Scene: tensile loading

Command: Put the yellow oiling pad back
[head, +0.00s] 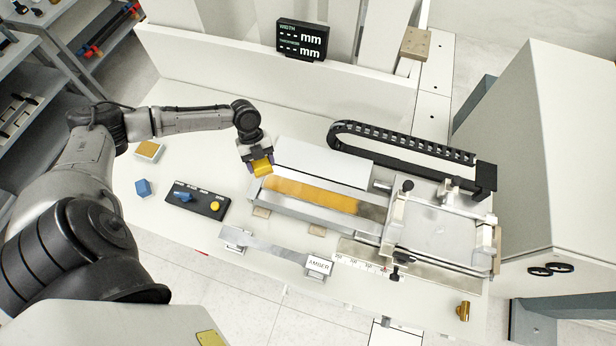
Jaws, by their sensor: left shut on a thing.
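The yellow oiling pad (262,167) is in my left gripper (256,157), which is shut on it. My left arm reaches in from the left, and the gripper points down at the near left end of the machine bed. The pad is by the left end of a long amber-coloured strip (312,194) on the bed; I cannot tell whether it touches the bed. A small white block with a tan top (149,150) sits on the table to the left, apart from the pad. My right gripper is not in view.
A blue block (142,187) and a dark control box (196,200) with a yellow button lie left of the machine. A black cable chain (400,142) runs behind. The table's left part has free room.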

